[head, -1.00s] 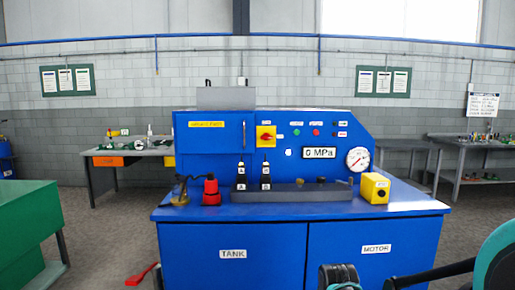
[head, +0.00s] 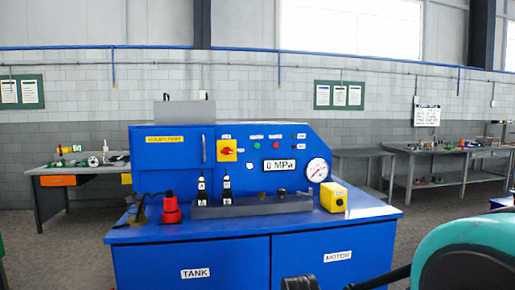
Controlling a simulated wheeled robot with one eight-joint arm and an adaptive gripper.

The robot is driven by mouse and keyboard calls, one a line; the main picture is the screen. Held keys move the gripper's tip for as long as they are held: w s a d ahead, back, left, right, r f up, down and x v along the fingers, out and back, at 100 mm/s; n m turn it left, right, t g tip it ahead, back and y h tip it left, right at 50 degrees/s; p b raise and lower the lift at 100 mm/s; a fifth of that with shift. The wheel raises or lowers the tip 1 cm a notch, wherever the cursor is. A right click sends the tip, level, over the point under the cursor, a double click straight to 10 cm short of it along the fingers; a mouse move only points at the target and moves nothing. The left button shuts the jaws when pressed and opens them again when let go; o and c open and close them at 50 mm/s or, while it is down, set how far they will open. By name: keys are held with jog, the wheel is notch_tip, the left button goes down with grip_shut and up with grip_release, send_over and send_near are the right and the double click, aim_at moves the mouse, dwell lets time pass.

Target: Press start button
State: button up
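The blue machine (head: 150,250) stands in front of me with an upright control panel (head: 310,140). My gripper's fingers are not visible.
On the machine's top stand a yellow box (head: 334,197), a red knob-like part (head: 172,208) and black levers (head: 227,190). A bench with an orange drawer (head: 57,181) is at left; grey benches (head: 440,150) stand at right. Grey floor lies between.

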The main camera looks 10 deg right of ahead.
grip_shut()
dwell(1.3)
